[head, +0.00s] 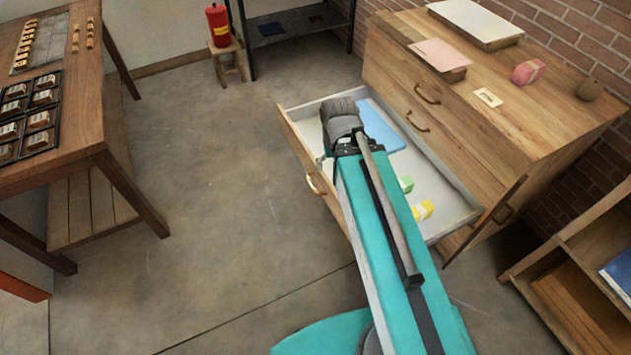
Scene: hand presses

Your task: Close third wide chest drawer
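The wide wooden chest (395,60) stands at the upper right. Two closed wide drawer fronts with brass handles (427,94) (416,121) show on its face. Below them the third wide drawer (455,200) is pulled far out. Its wooden front (296,140) faces lower left and bears a brass handle (315,184). A blue sheet (380,126), a green block (405,184) and a yellow block (423,210) lie inside. My teal arm crosses above the drawer, its grey wrist end over the drawer's far part. My gripper's fingers are not visible, hidden by the arm.
A wooden table (85,130) with trays stands at left. A red canister (218,25) sits on a stool (228,62) at the back. A low wooden shelf (560,250) stands at right. Concrete floor (220,190) left of the drawer is clear.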

